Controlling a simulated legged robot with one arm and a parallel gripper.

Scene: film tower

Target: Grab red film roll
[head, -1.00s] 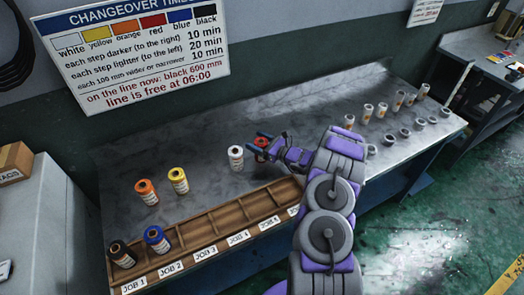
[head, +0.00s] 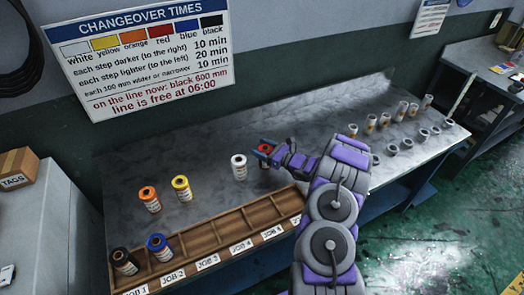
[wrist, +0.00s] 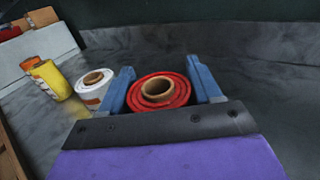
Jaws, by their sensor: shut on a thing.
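The red film roll (wrist: 160,92) stands upright between the blue fingers of my gripper (wrist: 162,88) in the wrist view. The gripper is shut on it, one finger on each side. In the head view the red roll (head: 264,149) shows only in part behind my gripper (head: 266,152), at the bench's middle. I cannot tell whether the roll's base touches the bench.
A white roll (head: 239,167) stands just left of the red one. Yellow (head: 182,188) and orange (head: 149,199) rolls stand farther left. A wooden job tray (head: 228,221) along the front holds black (head: 124,261) and blue (head: 159,247) rolls. Several cores (head: 401,110) stand at right.

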